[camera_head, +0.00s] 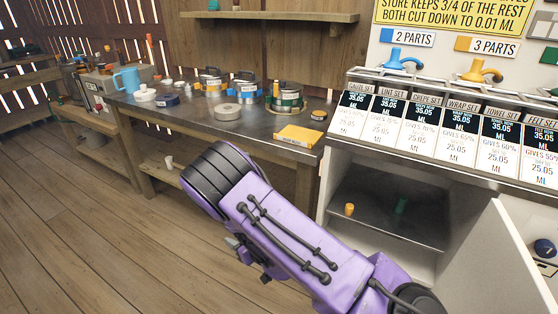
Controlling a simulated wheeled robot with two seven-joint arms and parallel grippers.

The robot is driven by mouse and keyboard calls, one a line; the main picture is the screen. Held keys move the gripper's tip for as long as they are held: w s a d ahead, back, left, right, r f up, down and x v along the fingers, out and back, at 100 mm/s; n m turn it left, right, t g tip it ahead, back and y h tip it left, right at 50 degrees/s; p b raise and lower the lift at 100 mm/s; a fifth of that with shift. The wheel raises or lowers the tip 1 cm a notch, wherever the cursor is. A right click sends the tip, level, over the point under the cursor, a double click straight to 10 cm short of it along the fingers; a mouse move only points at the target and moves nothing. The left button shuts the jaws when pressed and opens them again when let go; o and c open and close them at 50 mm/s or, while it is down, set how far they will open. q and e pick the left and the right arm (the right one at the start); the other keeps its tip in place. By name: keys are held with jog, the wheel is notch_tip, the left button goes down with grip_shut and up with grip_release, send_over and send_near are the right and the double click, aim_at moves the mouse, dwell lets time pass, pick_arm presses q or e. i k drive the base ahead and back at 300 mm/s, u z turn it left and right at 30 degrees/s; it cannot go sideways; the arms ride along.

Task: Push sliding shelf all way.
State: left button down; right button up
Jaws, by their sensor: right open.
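The sliding shelf (376,226) is a dark grey panel inside the open white cabinet at the right. My purple right arm crosses the lower middle, in front of and left of the cabinet. Its right gripper (243,252) shows only partly below the arm, open, above the wooden floor and apart from the shelf. Most of the gripper is hidden by the arm. My left gripper is out of view.
The cabinet's white door (492,262) stands open at the lower right. Price cards (458,134) line the counter above the shelf. The floor at left is clear.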

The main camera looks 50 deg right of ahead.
aim_at(367, 197)
jog(key=u, duration=0.45)
jog(key=k, duration=0.5)
jog(key=z, duration=1.45)
jog(key=i, duration=0.5)
